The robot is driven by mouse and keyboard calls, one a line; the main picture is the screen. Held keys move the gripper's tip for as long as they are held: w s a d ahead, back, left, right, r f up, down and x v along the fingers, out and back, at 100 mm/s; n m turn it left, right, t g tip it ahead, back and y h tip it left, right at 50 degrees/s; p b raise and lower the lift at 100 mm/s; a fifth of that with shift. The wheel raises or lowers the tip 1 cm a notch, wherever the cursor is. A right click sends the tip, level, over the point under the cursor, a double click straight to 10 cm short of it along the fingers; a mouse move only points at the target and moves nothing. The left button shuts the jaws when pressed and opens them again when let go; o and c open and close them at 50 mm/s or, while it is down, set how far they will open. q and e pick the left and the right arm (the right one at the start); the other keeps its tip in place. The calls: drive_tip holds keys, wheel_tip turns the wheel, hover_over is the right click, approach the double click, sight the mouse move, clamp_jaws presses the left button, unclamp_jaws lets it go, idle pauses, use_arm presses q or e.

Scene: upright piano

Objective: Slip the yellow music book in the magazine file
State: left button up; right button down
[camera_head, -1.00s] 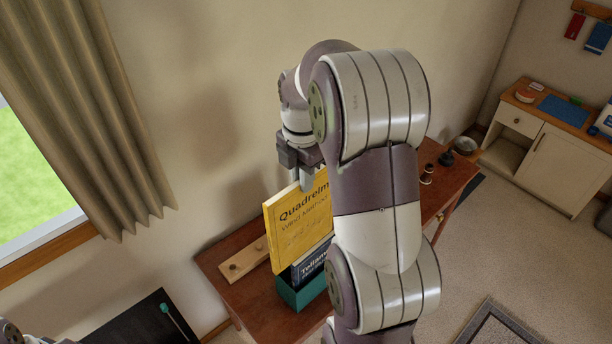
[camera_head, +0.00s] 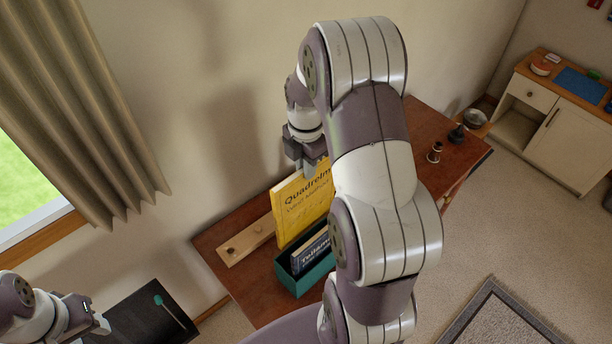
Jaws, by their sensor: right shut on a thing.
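The yellow music book (camera_head: 300,208) is upright in my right gripper (camera_head: 313,172), which is shut on its upper edge. Its lower edge is at the back rim of the teal magazine file (camera_head: 303,283), behind a dark blue book (camera_head: 311,253) standing in the file. I cannot tell whether the yellow book's bottom is inside the file or just above or behind it. My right arm hides the right side of the book and file. My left gripper (camera_head: 98,324) is at the lower left, far from both, and its jaw opening is unclear.
The file stands on the brown piano top (camera_head: 240,285). Small dark objects (camera_head: 435,152) stand toward the right end. A black surface with a teal-headed stick (camera_head: 160,300) is at the lower left.

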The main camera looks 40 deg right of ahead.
sight(306, 189)
drive_tip(key=f+b, duration=0.1)
drive_tip(key=f, duration=0.3)
drive_tip(key=f+b, duration=0.2)
drive_tip(key=f, duration=0.2)
drive_tip(key=shift+w+d+f, duration=0.1)
drive_tip(key=shift+w+d, duration=0.05)
drive_tip(key=shift+w, duration=0.05)
drive_tip(key=shift+f+b, duration=0.5)
drive_tip(key=shift+b, duration=0.1)
use_arm(q)
wheel_tip(306, 189, down, 5)
drive_tip(key=shift+w+d, duration=0.15)
drive_tip(key=shift+r+p, duration=0.25)
drive_tip(key=shift+p, duration=0.05)
drive_tip(key=shift+f, duration=0.1)
use_arm(e)
drive_tip(key=shift+f, duration=0.1)
